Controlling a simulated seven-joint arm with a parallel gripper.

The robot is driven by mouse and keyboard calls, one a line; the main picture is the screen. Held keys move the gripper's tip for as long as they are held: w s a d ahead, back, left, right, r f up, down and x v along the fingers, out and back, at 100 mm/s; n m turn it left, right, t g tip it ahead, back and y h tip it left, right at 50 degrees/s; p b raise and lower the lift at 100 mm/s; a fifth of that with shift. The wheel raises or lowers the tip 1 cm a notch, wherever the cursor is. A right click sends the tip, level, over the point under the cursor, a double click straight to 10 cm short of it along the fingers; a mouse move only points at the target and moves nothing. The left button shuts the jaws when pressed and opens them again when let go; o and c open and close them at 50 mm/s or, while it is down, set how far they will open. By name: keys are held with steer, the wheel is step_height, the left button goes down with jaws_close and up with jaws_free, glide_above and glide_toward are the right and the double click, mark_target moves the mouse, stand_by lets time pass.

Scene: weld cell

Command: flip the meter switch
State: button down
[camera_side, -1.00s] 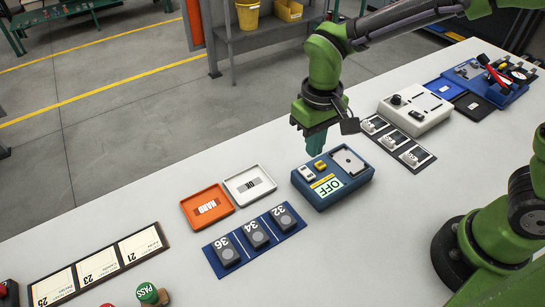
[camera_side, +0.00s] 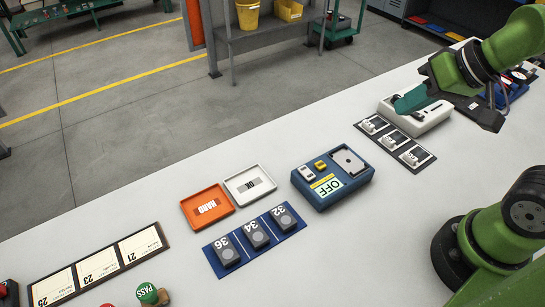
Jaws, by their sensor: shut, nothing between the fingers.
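The blue meter box (camera_side: 333,180) sits on the white table near the middle.
A dark board with several small white items (camera_side: 396,143) lies between the meter and the white device. An orange tray (camera_side: 208,206), a white tray (camera_side: 249,183) and a blue board with numbered blocks (camera_side: 255,239) lie left of the meter. Bare table surrounds the meter.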

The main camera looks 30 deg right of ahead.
steer(key=shift+s+d+r+t, duration=0.15)
steer(key=shift+d+r+t, duration=0.25)
steer(key=shift+d+r, duration=0.2)
steer(key=shift+a, duration=0.1)
steer(key=w+a+f+n+g+h, duration=0.1)
steer(key=w+a+f+g, duration=0.1)
steer(key=w+a, duration=0.4)
steer(key=w+a+f+n+g+h, duration=0.1)
steer(key=w+a+f+n+g, duration=0.1)
steer(key=w+a+g, duration=0.3)
steer(key=shift+w+a+f+n, duration=0.3)
steer(key=shift+w+a+f, duration=0.35)
steer(key=shift+a, duration=0.4)
